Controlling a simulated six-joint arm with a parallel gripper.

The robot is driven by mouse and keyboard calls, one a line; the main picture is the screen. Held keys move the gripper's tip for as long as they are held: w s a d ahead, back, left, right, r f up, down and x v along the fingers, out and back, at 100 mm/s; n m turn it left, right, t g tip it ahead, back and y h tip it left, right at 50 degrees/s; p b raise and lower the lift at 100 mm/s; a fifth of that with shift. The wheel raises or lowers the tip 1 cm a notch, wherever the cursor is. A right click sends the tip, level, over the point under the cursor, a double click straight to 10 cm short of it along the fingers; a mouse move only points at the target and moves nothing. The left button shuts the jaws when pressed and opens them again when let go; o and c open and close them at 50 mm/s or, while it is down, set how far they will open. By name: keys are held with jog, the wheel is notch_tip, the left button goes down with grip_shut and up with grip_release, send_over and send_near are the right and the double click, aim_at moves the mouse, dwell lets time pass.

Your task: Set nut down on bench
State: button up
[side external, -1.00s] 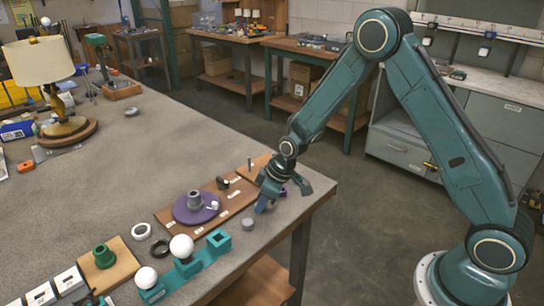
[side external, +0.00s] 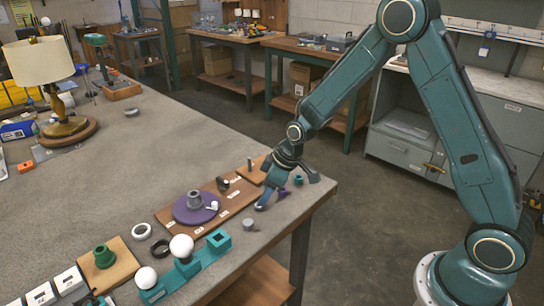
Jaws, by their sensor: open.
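My gripper (side external: 287,192) is open over the bench's right corner, its fingers spread and pointing down. A small dark purple piece (side external: 283,190) and a small teal piece (side external: 298,180) show on the bench between the fingers. I cannot tell for certain which of them is the nut. The fingers appear clear of the teal piece; contact with the purple one is unclear. The grey bench (side external: 170,130) carries the lamp parts.
A brown board (side external: 235,200) with a purple disc (side external: 196,208) lies left of my gripper. A small grey cylinder (side external: 248,224) stands near the front edge. A teal holder with white bulbs (side external: 185,268) is farther front. The bench's middle is free.

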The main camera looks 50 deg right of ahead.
jog(key=v, duration=0.8)
dwell(0.6)
jog(key=s+r+m+h, duration=0.1)
jog(key=s+r+m, duration=0.1)
jog(key=s+r, duration=1.05)
jog(key=s+d+r+m+t, duration=0.1)
jog(key=s+r+m, duration=0.1)
jog(key=s, duration=0.5)
jog(key=s+r+m+h, duration=0.1)
jog(key=s+r+m, duration=0.1)
jog(key=s, duration=0.5)
jog(key=shift+s+d+t, duration=0.35)
jog(key=shift+s+t, duration=0.05)
